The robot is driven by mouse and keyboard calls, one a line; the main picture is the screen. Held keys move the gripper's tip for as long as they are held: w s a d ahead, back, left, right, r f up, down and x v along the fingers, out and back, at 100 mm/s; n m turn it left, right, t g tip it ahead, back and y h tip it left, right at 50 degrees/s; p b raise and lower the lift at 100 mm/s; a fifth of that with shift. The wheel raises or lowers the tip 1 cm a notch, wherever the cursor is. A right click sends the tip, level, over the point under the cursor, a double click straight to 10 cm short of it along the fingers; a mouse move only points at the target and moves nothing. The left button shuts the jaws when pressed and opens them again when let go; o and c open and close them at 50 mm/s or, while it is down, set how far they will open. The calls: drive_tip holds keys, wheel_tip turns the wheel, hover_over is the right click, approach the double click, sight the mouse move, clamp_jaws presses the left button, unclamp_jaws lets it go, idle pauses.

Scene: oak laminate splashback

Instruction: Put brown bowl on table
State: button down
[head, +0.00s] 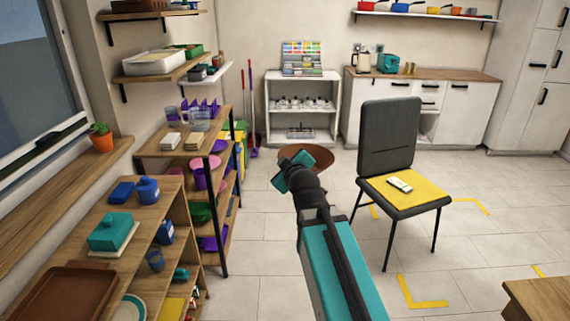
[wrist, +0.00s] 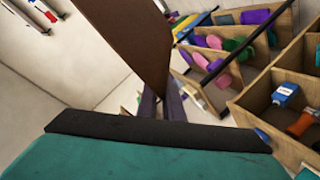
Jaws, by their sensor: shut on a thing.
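The brown bowl (head: 318,152) is held up in the air at the end of my arm in the head view, partly hidden behind my gripper (head: 300,170). In the wrist view the bowl (wrist: 125,40) shows as a tilted brown surface at the top, cut off by the frame. My gripper (wrist: 165,107) is shut on it, with the fingers at its lower edge. A wooden table corner (head: 545,298) shows at the bottom right of the head view; most of it is out of frame.
A black chair (head: 388,140) with a yellow seat and a remote (head: 400,185) stands right of my arm. Shelves (head: 165,145) full of containers line the left. A white shelf unit (head: 302,110) stands at the back. Tiled floor right of my arm is mostly clear.

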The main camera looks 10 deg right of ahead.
wheel_tip(320, 180, up, 19)
drive_tip(key=p, duration=1.7)
drive_tip(key=shift+p, duration=0.35)
drive_tip(key=shift+s+f, duration=0.15)
